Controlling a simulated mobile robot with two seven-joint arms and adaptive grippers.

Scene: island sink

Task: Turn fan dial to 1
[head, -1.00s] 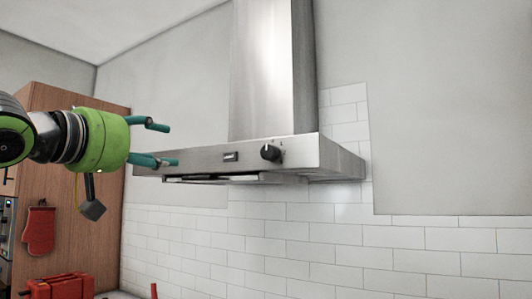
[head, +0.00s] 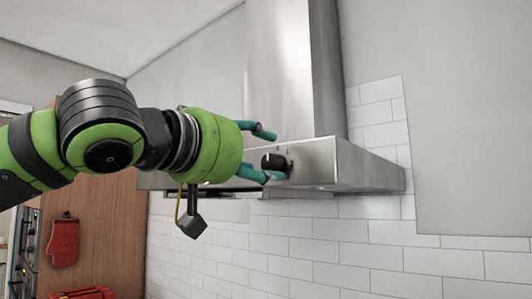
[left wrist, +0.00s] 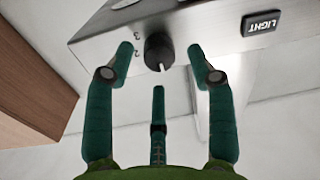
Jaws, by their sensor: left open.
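The fan dial (head: 274,162) is a round black knob on the front face of the steel range hood (head: 345,165). In the left wrist view the dial (left wrist: 158,51) has a pale pointer line, with the numbers 2 and 3 to its left; a 1 cannot be made out. My left gripper (head: 268,155) is open at the hood front. Its teal fingers lie either side of the dial in the left wrist view (left wrist: 160,62), with gaps between them and the knob. Whether any finger touches it is not clear. My right gripper is not in view.
A button marked LIGHT (left wrist: 260,22) sits beside the dial on the hood face. A wooden cabinet (head: 105,225) with a hanging red oven mitt (head: 64,243) stands at the left. White wall tiles (head: 330,255) lie below the hood.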

